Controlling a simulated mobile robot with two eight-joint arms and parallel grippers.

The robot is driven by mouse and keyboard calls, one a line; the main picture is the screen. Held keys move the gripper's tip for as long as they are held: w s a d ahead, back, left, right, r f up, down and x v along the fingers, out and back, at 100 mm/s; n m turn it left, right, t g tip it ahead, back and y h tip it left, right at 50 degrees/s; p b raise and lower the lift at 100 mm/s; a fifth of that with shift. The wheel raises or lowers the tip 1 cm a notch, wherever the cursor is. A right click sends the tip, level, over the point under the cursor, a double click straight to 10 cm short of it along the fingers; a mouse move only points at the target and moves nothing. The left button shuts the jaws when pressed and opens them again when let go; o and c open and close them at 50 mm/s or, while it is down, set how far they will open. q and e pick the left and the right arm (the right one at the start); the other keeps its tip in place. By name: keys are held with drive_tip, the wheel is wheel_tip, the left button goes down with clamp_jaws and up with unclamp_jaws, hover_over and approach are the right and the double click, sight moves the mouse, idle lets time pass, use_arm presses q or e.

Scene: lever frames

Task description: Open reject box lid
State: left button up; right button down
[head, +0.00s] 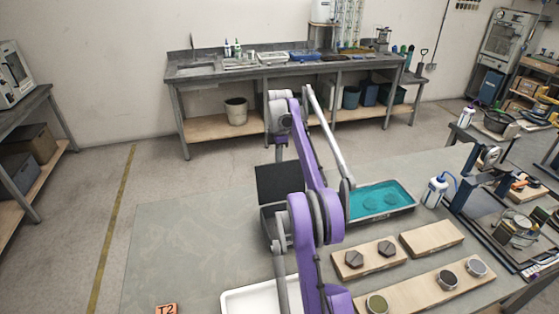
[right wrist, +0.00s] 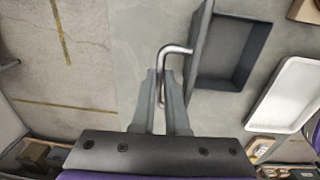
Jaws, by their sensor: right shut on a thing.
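The dark grey reject box (head: 268,222) stands on the table in the head view, partly hidden behind my purple right arm. Its lid (head: 279,182) is raised, a dark panel standing up at the box's far side. In the right wrist view the lid (right wrist: 200,45) shows nearly edge-on, and the open inside of the box (right wrist: 230,50) is visible and looks empty. My right gripper (right wrist: 162,100) is shut on the bent metal handle (right wrist: 176,49) on the lid's outer side. In the head view the right gripper (head: 279,154) is behind the lid, mostly hidden. My left gripper is out of view.
A white tray (head: 232,302) lies in front of the box. A tray of teal material (head: 408,205), wooden boards (head: 432,238) with dark pieces and a white bottle (head: 434,191) stand to the right. The table's left part (head: 190,240) is mostly clear.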

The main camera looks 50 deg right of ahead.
idle(0.4)
drive_tip(key=c, duration=0.9)
unclamp_jaws()
wheel_tip(320, 180, up, 6)
drive_tip(key=shift+s+f+p, duration=0.1)
drive_tip(key=shift+p, duration=0.4)
drive_tip(key=shift+r, duration=0.6)
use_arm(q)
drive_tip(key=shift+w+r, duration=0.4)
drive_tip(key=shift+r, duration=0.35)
use_arm(e)
drive_tip(key=shift+s+r, duration=0.15)
drive_tip(key=shift+r, duration=0.1)
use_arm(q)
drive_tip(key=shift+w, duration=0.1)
